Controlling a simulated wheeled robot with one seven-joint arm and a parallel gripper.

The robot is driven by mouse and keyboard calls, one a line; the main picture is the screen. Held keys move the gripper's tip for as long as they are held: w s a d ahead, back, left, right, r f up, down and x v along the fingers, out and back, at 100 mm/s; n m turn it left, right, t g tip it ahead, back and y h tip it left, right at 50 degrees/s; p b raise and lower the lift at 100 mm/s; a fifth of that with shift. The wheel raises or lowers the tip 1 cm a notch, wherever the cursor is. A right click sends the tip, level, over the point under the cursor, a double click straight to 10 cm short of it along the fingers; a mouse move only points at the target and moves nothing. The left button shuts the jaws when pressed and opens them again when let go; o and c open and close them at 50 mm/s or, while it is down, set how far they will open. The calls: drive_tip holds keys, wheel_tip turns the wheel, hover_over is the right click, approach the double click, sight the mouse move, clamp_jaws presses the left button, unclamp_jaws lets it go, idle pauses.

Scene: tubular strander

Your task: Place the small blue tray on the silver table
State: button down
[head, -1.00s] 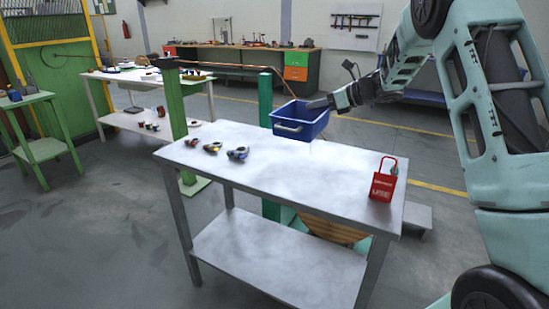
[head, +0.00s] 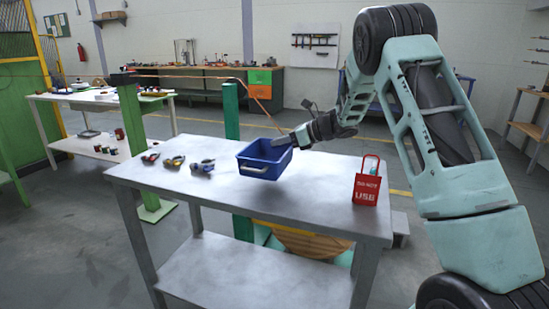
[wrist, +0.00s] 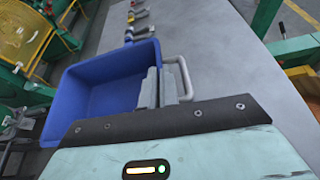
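The tray looks level and empty. In the wrist view my gripper (wrist: 161,88) has its two fingers close together on the wall of the tray (wrist: 95,92), beside a light grey handle. The bare top of the table (wrist: 225,60) shows to the right of the tray there.
Several small clamp-like tools (head: 175,161) lie on the table's left part. A red lockout bag (head: 367,184) stands at its right end. A green post (head: 231,130) rises behind the table. The front middle of the top is clear.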

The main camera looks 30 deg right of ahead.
sight(280, 154)
drive_tip(key=shift+f, duration=2.2)
drive_tip(key=shift+f, duration=0.15)
drive_tip(key=c, duration=1.7)
unclamp_jaws()
